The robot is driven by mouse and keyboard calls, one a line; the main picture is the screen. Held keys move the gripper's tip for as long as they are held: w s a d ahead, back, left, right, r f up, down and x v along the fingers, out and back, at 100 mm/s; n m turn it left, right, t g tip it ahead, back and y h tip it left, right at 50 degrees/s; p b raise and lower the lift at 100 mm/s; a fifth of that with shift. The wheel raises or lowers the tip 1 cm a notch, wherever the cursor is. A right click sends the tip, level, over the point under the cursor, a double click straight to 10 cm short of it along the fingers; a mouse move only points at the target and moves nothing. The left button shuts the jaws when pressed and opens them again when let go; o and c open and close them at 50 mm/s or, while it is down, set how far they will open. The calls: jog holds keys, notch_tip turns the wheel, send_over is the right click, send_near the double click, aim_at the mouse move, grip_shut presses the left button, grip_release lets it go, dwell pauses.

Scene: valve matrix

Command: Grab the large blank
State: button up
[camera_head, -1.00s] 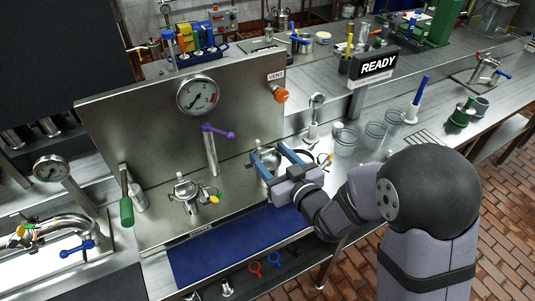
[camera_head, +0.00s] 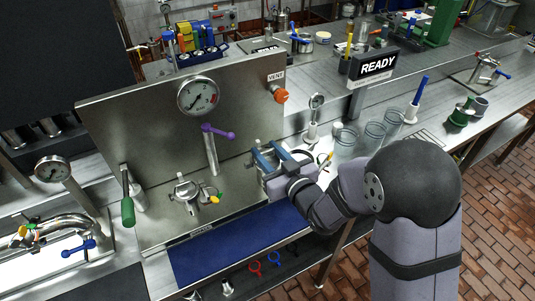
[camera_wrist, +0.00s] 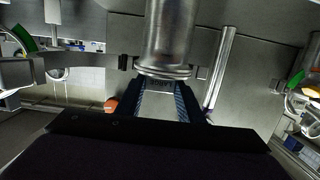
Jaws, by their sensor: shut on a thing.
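My gripper (camera_head: 269,155) is at the right part of the upright steel panel, with its two blue fingers pointing at it. In the wrist view the fingers (camera_wrist: 163,92) are shut on the flanged end of a shiny metal cylinder (camera_wrist: 170,35), which I take to be the large blank. In the head view the blank is mostly hidden by the fingers and wrist.
A blue mat (camera_head: 235,245) lies in front. Glass beakers (camera_head: 346,138) stand to the right.

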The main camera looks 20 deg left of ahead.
aim_at(268, 150)
jog(key=shift+r, duration=0.15)
notch_tip(268, 150, up, 10)
jog(key=shift+f, duration=0.15)
dwell(0.5)
